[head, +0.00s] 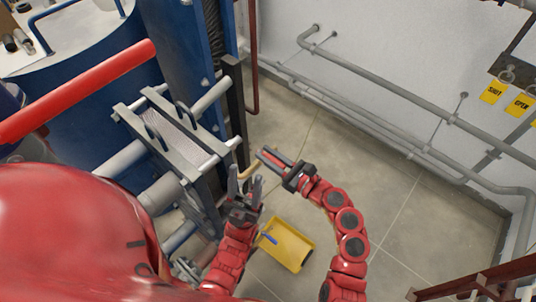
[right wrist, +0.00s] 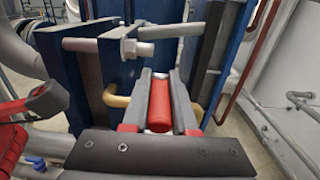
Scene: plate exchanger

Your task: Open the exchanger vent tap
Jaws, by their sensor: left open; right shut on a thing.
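The plate exchanger (head: 178,130) stands left of centre in the head view, with grey end plates and long bolts. The vent tap shows as a tan pipe (head: 246,160) at its right side; this pipe also shows in the right wrist view (right wrist: 117,100). A red handle (right wrist: 160,106) lies between the fingers of my right gripper (head: 264,155), which is shut on it. The fingers hide part of the handle and its joint with the pipe. My left gripper (head: 245,182) is open and empty, just below and left of the right one, close to the exchanger's lower right side.
A yellow tray (head: 296,247) with a blue-handled item (head: 269,238) is on the floor below the grippers. Grey pipes (head: 390,97) run along the right wall, with yellow SHUT (head: 493,91) and OPEN (head: 520,105) tags. A blue tank (head: 85,40) stands upper left. Floor right of centre is clear.

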